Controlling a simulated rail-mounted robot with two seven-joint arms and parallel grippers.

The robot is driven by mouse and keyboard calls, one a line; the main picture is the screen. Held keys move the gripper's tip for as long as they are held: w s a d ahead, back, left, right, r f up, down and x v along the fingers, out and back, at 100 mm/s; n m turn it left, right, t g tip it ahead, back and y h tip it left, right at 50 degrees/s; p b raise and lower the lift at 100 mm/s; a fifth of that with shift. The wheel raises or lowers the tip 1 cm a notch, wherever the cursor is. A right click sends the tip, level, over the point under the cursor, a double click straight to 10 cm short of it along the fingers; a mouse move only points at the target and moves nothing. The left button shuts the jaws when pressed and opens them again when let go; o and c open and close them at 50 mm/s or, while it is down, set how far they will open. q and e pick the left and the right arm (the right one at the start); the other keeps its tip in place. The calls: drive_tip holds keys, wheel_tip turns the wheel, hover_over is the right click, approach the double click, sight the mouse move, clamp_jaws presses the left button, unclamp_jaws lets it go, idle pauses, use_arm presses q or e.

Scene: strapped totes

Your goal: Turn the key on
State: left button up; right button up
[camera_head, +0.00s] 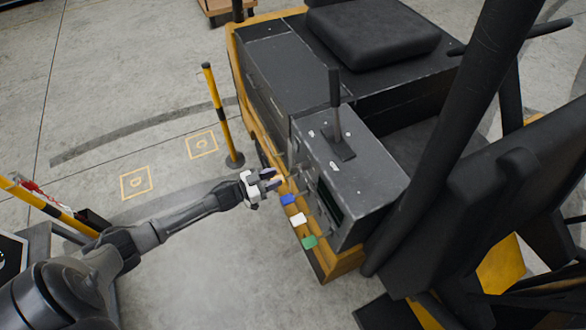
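A yellow and black vehicle with a grey control box (355,185) fills the middle and right. A lever (335,95) rises from the top of the box. I cannot make out a key; it is too small or hidden near the box's left side. My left gripper (274,179) is just left of that side, above the vehicle's yellow edge. Its two fingers look apart, with nothing visible between them. My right gripper is not in view.
Blue (288,199), white (298,219) and green (309,242) tabs lie along the yellow edge below the box. A yellow and black post (217,108) stands behind my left gripper. A black seat (372,38) is at the top. Open concrete floor lies left.

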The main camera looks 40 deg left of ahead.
sight(293, 170)
use_arm(q)
drive_tip(key=x, duration=0.7)
drive_tip(key=shift+w+p, duration=0.1)
drive_tip(key=shift+p, duration=0.2)
clamp_jaws()
